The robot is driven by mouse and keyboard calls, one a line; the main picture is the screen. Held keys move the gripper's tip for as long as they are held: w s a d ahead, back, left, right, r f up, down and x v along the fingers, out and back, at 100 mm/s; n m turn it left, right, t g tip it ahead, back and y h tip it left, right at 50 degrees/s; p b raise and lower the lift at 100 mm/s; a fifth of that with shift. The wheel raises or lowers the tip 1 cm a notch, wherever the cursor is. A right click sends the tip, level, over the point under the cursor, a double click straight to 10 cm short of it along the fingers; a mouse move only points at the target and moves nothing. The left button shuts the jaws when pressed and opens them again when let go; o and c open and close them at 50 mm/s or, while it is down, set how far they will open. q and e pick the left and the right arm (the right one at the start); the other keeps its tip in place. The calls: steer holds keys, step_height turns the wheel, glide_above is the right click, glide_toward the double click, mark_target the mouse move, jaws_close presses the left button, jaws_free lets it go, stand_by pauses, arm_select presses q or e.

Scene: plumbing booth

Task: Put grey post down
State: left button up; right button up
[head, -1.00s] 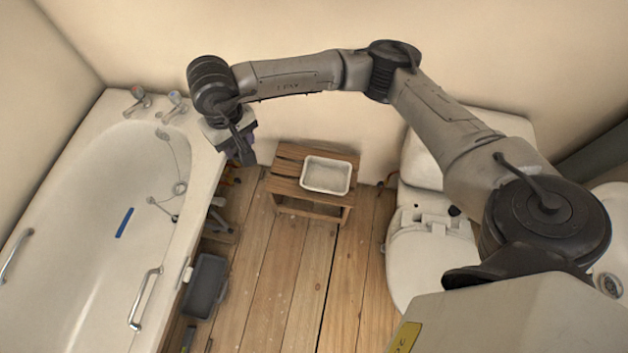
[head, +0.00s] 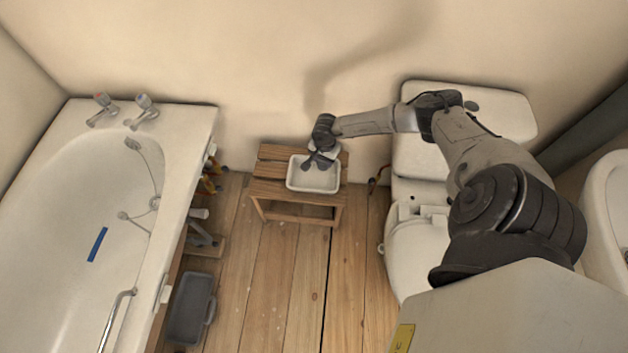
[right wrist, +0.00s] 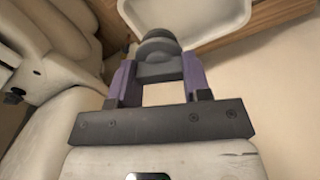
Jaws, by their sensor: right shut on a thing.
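My right gripper (head: 318,161) is over the back part of a white tray (head: 312,187) on a small wooden stool. In the right wrist view, its two purple-sided fingers (right wrist: 158,72) are shut on the grey post (right wrist: 157,47), whose rounded grey end sticks out beyond them. The white tray (right wrist: 238,22) shows past the post there. I cannot tell whether the post touches the tray. In the head view the post is too small to make out clearly. My left gripper is not in view.
The wooden stool (head: 271,170) stands against the wall. A bathtub (head: 60,215) is at left, with tools and a grey bin (head: 189,308) beside it. A toilet (head: 418,250) is at right. The plank floor (head: 290,275) in front is clear.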

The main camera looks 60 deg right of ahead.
steer(key=s+d+f, duration=0.2)
steer(key=d, duration=0.1)
steer(key=m+b, duration=0.1)
steer(key=b, duration=1.2)
glide_toward(303, 176)
step_height(303, 176, down, 2)
steer(key=b, duration=0.3)
steer(key=shift+f, duration=0.2)
steer(key=shift+f, duration=0.1)
steer(key=o, duration=0.9)
